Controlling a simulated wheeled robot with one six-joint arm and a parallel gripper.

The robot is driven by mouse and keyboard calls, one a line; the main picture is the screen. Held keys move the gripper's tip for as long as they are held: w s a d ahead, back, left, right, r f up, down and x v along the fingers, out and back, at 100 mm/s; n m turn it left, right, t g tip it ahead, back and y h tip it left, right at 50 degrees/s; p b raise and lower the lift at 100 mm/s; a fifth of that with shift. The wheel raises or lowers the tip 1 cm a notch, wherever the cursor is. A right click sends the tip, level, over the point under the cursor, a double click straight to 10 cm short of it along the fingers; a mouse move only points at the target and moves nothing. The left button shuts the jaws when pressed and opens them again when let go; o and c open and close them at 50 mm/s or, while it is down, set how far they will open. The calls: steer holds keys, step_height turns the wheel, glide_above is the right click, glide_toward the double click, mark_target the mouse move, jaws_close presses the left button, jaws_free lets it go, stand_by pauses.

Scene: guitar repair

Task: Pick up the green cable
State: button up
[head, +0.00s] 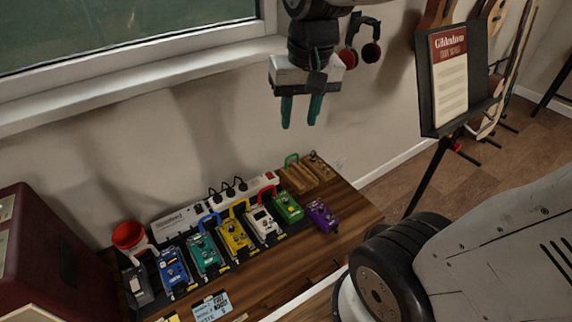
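The green cable (291,157) is a small arched loop standing at the far end of the pedal row, near wooden blocks and behind the green pedal (288,207). My gripper (300,115) hangs above the table in the head view, with its two teal fingers pointing down. The fingers are apart with nothing between them. In the picture it appears just above the green cable, with a clear gap; the real distance is hard to tell. The cable's lower ends are partly hidden.
Several coloured pedals stand on a dark board beside a white power strip (180,219) on the wooden table (350,208). Red (267,189), yellow and blue loops stand nearby. A red cup (128,236) is at left. A music stand (457,85) and guitars are at right. The wall is behind.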

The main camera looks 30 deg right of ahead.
steer(key=w+d+f+m, duration=0.45)
steer(key=w+f, duration=0.35)
steer(key=w, duration=0.5)
steer(key=w+d+f+m, duration=0.45)
steer(key=w+f, duration=0.45)
steer(key=w, duration=0.3)
steer(key=w+d+f+m, duration=0.1)
steer(key=w+d+f, duration=0.2)
steer(key=f, duration=0.7)
steer(key=w+d+f+m, duration=0.2)
steer(key=w+d+f, duration=0.1)
steer(key=f, duration=0.7)
steer(key=w+d+f+m, duration=0.2)
steer(key=w+d+f, duration=0.1)
steer(key=f, duration=0.7)
steer(key=shift+w+d+f+t, duration=0.1)
steer(key=shift+d+f+t, duration=0.1)
steer(key=shift+d, duration=0.25)
steer(key=shift+w+d+f+t, duration=0.1)
steer(key=shift+d+f+t, duration=0.1)
steer(key=shift+d, duration=0.25)
steer(key=shift+r, duration=0.1)
jaws_close()
